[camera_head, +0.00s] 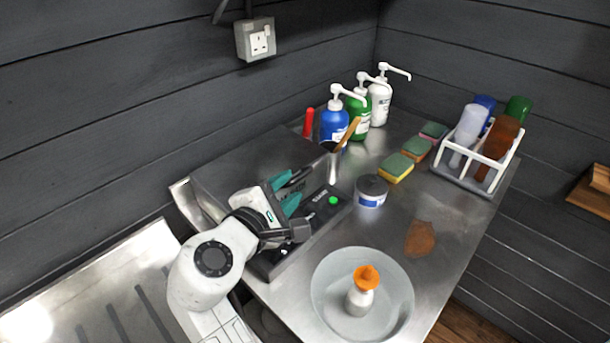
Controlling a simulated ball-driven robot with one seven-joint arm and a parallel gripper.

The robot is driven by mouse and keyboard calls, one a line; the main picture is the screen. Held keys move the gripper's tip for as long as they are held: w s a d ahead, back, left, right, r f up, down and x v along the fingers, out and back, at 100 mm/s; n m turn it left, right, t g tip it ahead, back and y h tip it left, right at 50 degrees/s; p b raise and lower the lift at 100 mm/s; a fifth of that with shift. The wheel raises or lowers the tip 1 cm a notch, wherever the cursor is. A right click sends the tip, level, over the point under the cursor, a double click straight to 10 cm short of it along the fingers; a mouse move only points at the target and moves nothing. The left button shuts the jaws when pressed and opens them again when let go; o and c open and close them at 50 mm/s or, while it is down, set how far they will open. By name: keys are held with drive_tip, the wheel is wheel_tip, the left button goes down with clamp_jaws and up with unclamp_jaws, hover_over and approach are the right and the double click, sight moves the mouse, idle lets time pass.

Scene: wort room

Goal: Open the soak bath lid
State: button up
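The soak bath (322,216) appears to be the low metal unit on the steel bench, with a dark front panel and a round green button (334,200). Its flat steel top, which looks like the lid (245,160), lies level and seems closed. My arm covers part of the unit, so the lid's front edge and any handle are partly hidden. My gripper (297,190), with teal fingers, is over the unit, just left of the green button. I cannot tell whether the fingers touch the lid or how far apart they are.
A grey bowl (330,270) holds an orange-topped bottle (361,292). A white bottle rack (463,183) stands at right. A brown patch (420,239) marks the bench.

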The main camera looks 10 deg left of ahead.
sight(301, 175)
drive_tip(key=x, duration=0.7)
drive_tip(key=shift+f, duration=0.1)
drive_tip(key=shift+c, duration=0.2)
clamp_jaws()
